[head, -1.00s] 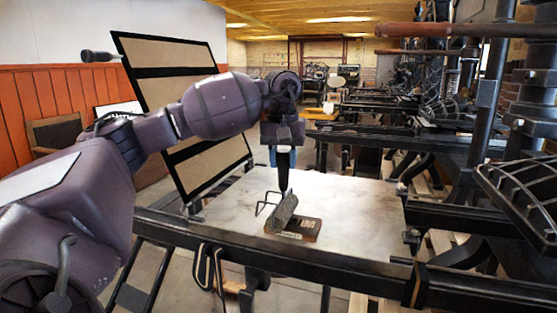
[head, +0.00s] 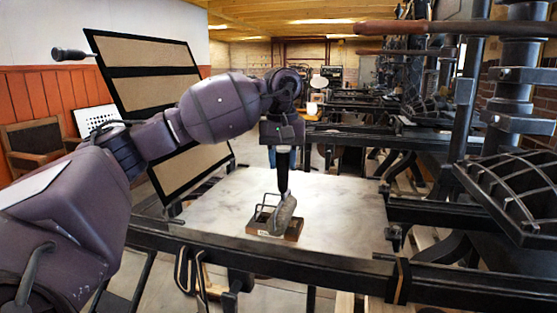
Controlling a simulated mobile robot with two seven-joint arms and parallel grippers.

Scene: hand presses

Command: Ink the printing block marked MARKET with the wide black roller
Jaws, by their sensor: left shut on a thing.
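My left gripper (head: 283,152) is shut on the black upright handle of the roller (head: 283,214), above the pale stone slab (head: 340,195). The roller's grey-black cylinder hangs at the bottom, tilted, with its bent wire frame (head: 264,206) to the left. The printing block (head: 292,232), a small brown block with a light label on its front side, lies on the slab right under the roller. The label is too small to read. The roller hides part of the block's top, and I cannot tell whether they touch. My right gripper is out of view.
A dark rail (head: 330,266) runs along the slab's front. A framed panel (head: 150,90) leans behind my left arm. Black press parts (head: 510,190) and a wooden-handled bar (head: 410,27) stand at the right. The slab is bare to the right of the block.

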